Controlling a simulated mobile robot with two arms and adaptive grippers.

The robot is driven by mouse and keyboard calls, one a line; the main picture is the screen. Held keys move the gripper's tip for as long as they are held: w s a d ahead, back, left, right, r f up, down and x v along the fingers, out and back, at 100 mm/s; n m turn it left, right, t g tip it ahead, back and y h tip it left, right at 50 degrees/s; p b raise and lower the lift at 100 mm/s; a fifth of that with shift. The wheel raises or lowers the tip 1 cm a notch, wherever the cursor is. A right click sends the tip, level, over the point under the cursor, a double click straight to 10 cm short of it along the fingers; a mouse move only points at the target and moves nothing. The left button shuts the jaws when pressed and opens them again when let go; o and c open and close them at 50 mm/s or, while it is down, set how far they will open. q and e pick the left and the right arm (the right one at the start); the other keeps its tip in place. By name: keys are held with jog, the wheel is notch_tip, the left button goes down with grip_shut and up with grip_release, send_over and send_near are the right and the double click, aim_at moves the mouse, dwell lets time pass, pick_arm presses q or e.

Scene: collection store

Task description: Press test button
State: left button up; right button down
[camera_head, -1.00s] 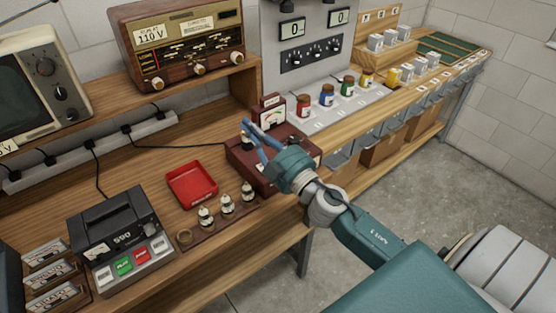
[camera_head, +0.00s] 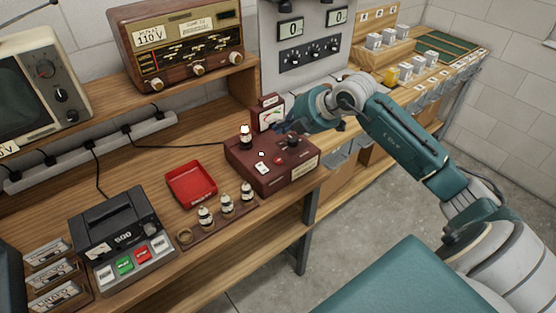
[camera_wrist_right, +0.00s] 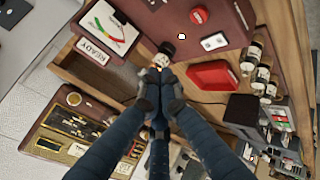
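The dark red tester box (camera_head: 250,175) stands on the bench in the head view. On its top are a round red button (camera_head: 278,160), a white switch plate (camera_head: 261,168), a small white light (camera_head: 261,154) and a black knob (camera_head: 293,141). A tube (camera_head: 246,137) stands upright at its back left, its top bright. A meter (camera_head: 271,116) rises behind, with a READY label in the right wrist view (camera_wrist_right: 92,50). My right gripper (camera_head: 284,127) is by the meter, above the box's back; its fingertips come together in the wrist view (camera_wrist_right: 159,92). My left gripper is not in view.
A red tray (camera_head: 191,186) and a rack with several tubes (camera_head: 226,206) stand left of the tester. A black unit with coloured buttons (camera_head: 120,235) is further left. A radio (camera_head: 180,45) stands on the shelf above. Shelving and a test panel (camera_head: 308,50) lie behind my right arm.

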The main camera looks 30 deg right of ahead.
aim_at(281, 161)
jog(key=shift+f, duration=0.1)
notch_tip(281, 161, down, 9)
jog(key=b, duration=0.6)
jog(key=shift+r, duration=0.2)
dwell(1.3)
jog(key=shift+f+b, duration=0.4)
jog(key=shift+f+b, duration=0.3)
jog(key=shift+f, duration=0.15)
dwell(0.5)
jog(key=shift+a+r, duration=0.1)
jog(key=shift+r+p, duration=0.65)
jog(key=shift+r, duration=0.1)
jog(key=shift+r, duration=0.1)
